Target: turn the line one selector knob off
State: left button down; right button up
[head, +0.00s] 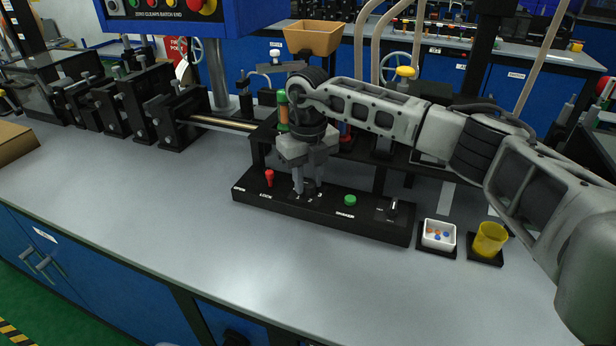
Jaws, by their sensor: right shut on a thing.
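My right gripper (306,187) points down over the black control panel (265,205) on the bench. Its fingers are shut on a small dark selector knob, which they mostly hide. White marks, among them a 3, show beside the fingers. I cannot read which way the knob points. My left gripper is not in view.
On the same panel are a red lever (269,178) on the left, a green button (350,200) and another small black knob (391,208) on the right. A white tray with small coloured pieces (426,243) and a yellow cup (490,239) stand right of it. The bench front (215,250) is clear.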

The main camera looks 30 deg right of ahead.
aim_at(308, 184)
jog(key=shift+r, duration=0.1)
jog(key=o, duration=1)
jog(key=shift+c, duration=0.2)
pick_arm(q)
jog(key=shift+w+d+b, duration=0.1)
jog(key=shift+b, duration=0.45)
pick_arm(e)
notch_tip(308, 184, up, 16)
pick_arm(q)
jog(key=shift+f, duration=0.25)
